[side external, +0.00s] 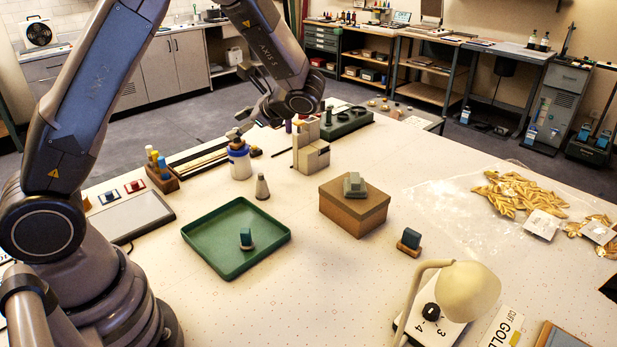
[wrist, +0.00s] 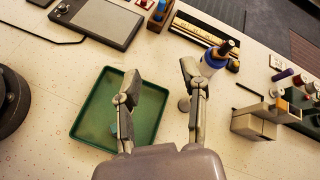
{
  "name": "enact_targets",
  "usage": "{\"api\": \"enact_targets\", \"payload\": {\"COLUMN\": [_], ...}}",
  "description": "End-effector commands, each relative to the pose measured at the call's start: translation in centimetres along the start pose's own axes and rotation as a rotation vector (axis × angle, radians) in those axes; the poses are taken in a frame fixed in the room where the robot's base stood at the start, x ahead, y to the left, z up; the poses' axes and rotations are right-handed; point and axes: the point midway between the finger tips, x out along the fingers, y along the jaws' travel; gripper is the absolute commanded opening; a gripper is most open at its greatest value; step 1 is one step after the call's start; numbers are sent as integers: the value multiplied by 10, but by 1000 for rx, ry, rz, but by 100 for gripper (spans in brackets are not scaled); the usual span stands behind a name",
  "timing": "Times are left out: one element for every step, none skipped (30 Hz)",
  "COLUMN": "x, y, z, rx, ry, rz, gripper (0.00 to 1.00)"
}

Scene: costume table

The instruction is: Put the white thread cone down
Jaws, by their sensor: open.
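The white thread cone (side external: 262,187) stands upright on the table, just right of the green tray's far corner and in front of the blue-and-white bottle. In the wrist view a pale round part, which looks like the cone (wrist: 183,104), shows beside the right finger, partly hidden by it. My gripper (side external: 243,122) is above the table near the bottle in the side view, apart from the cone. In the wrist view my gripper (wrist: 160,80) has its fingers spread wide with nothing between them.
The green tray (side external: 205,252) holds a small teal block on a pale base. A brown box (side external: 353,214) carries a grey-green piece. The front middle of the table is clear.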

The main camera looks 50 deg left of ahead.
Motion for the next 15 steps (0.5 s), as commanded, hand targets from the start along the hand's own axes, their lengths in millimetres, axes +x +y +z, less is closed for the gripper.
{"api": "enact_targets", "payload": {"x": [-11,-16,-23,-28,-34,-40,-46,-51,-57,-62,-68,-74,-79,-84,-89], "y": [5,10,18,24,31,41,48,55,66,74,82,93,101,108,118], "z": [27,40,56,67,78,92,101,110,122,130,137,146,152,158,164], "rx": [-84,-128,-187,-231,-275,-334,-378,-422,-478,-521,-564,-619,-659,-698,-745], "ry": [67,105,159,200,241,300,343,389,450,497,545,610,657,706,766], "rz": [56,91,137,170,204,246,277,308,347,377,405,442,468,493,524], "gripper": [42,42,42,42,42,42,42,42,42,42,42,42,42,42,42]}}
